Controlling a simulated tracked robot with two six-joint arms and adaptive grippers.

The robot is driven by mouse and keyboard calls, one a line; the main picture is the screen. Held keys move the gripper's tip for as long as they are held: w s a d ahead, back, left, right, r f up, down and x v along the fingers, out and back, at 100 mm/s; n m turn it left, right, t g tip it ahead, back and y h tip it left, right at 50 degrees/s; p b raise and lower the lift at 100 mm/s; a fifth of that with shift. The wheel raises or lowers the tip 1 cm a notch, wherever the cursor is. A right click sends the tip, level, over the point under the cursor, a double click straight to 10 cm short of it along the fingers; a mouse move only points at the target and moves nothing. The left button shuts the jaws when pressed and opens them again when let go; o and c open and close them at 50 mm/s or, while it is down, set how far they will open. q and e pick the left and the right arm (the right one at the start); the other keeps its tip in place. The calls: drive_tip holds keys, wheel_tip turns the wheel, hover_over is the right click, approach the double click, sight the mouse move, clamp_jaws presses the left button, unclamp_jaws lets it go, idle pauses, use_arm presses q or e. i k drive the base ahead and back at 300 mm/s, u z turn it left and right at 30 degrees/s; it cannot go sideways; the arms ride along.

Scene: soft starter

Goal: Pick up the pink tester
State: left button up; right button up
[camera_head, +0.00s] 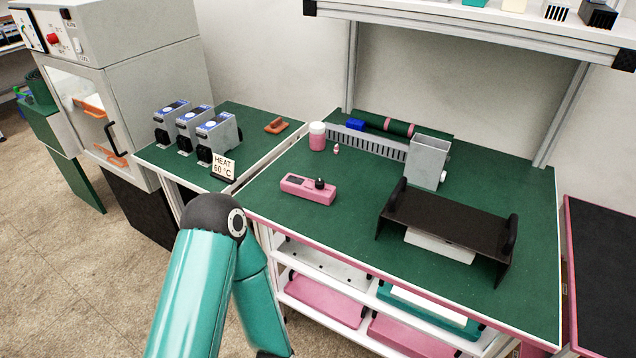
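The pink tester (306,190) lies on the green top of the middle workbench (285,232), near its left side. It is a low pink box with a dark display strip and a black knob on top. Nothing touches it from above. A teal arm of mine with a dark joint rises at the lower left, in front of the bench. The arm bends down again, and its gripper is outside the frame. My other gripper does not show either.
A black stand (450,222) and a grey bin (428,160) are right of the tester. A pink-and-white jar (317,137) stands behind it. A "HEAT 60 °C" sign (223,167) and blue-topped devices (213,136) stand left. The bench just before the tester is clear.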

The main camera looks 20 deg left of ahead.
sight(293, 184)
drive_tip(key=u, duration=0.4)
drive_tip(key=i, duration=0.2)
drive_tip(key=z, duration=2.9)
drive_tip(key=k, duration=1.55)
drive_tip(key=z, duration=0.4)
drive_tip(key=i, duration=0.2)
drive_tip(key=u, duration=2.8)
